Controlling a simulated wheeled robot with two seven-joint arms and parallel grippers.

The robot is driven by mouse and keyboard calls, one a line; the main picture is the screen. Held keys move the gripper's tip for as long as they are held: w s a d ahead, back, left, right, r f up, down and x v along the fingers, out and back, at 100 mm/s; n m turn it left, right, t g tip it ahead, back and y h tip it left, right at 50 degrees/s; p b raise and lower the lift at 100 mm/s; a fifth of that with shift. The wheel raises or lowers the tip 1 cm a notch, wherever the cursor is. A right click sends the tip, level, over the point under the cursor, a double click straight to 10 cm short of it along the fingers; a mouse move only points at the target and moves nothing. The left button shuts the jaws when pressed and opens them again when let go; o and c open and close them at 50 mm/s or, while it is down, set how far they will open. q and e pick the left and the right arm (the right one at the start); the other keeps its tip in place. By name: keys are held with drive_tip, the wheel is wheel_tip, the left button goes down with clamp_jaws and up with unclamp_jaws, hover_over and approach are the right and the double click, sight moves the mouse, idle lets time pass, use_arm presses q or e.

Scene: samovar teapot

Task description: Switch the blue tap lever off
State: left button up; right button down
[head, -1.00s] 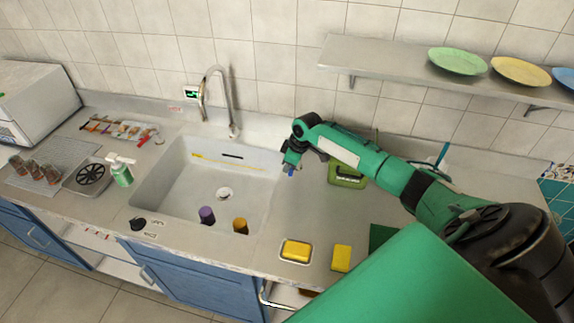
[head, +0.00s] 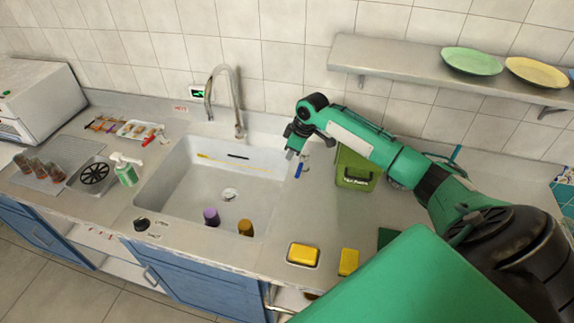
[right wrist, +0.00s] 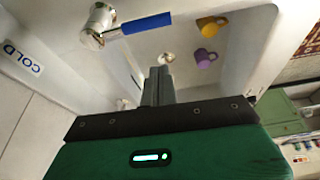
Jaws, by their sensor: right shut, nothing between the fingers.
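The blue tap lever (head: 299,170) sticks out from a small metal tap by the right side of the sink. In the right wrist view the blue lever (right wrist: 146,23) reaches out to the right from the shiny tap body (right wrist: 98,25). A "COLD" label (right wrist: 22,57) is on the surface to the left of it. My right gripper (head: 290,153) is just behind and left of the lever. In the right wrist view its fingers (right wrist: 158,75) are closed together and empty. They show below the lever with a visible gap. My left gripper is out of view.
The sink (head: 195,185) holds a purple mug (head: 211,217) and an orange mug (head: 245,228). The curved faucet (head: 238,110) stands behind it. A green container (head: 355,172) stands right of the lever, below my arm. A shelf (head: 400,62) with plates is above.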

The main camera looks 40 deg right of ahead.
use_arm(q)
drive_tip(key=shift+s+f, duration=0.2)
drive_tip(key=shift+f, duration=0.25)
use_arm(e)
drive_tip(key=shift+v, duration=1.15)
drive_tip(key=shift+w, duration=0.25)
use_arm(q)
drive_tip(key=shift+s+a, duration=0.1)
